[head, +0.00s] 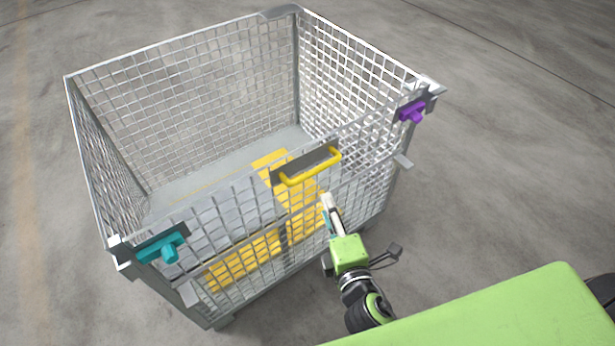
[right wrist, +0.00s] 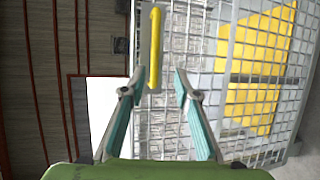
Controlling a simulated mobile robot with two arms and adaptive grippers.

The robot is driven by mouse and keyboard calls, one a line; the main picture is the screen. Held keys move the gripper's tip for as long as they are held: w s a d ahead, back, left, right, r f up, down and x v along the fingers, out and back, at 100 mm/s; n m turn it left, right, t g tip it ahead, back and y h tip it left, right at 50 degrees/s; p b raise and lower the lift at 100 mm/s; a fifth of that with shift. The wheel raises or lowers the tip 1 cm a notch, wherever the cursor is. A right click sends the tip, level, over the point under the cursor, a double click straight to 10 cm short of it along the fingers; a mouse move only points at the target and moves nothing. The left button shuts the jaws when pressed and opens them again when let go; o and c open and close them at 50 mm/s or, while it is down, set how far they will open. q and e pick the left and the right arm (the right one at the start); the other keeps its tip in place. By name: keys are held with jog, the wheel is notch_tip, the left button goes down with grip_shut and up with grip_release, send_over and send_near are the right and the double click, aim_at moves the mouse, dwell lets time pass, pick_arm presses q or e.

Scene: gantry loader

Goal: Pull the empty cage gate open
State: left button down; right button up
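The wire mesh cage (head: 218,62) stands on the floor, and I see nothing loose inside it. Its gate (head: 235,208), the upper part of the near side, stands upright. A yellow bar handle (head: 314,174) sits on a grey plate at the gate's top edge. A teal latch (head: 165,248) is at the gate's left corner and a purple latch (head: 412,111) at its right corner. My right gripper (head: 328,201) is just below and in front of the handle. In the right wrist view its fingers (right wrist: 159,76) are apart, with the handle (right wrist: 155,45) ahead between the tips. My left gripper is out of view.
Yellow patches (head: 245,262) show through the lower mesh on the near side. Small grey tabs (head: 404,161) stick out at the cage's sides. The concrete floor (head: 510,190) around the cage is clear. My green body fills the bottom right.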

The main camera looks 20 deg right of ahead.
aim_at(316, 168)
jog(key=w, duration=0.4)
jog(key=w+f+p, duration=0.1)
jog(key=w, duration=0.3)
jog(key=w+p, duration=0.1)
jog(key=w, duration=0.3)
jog(key=shift+w+d+f, duration=0.15)
jog(key=shift+d+f, duration=0.05)
jog(key=shift+d, duration=0.2)
jog(key=shift+w+f, duration=0.2)
jog(key=shift+w, duration=0.5)
jog(key=shift+c, duration=0.5)
grip_shut()
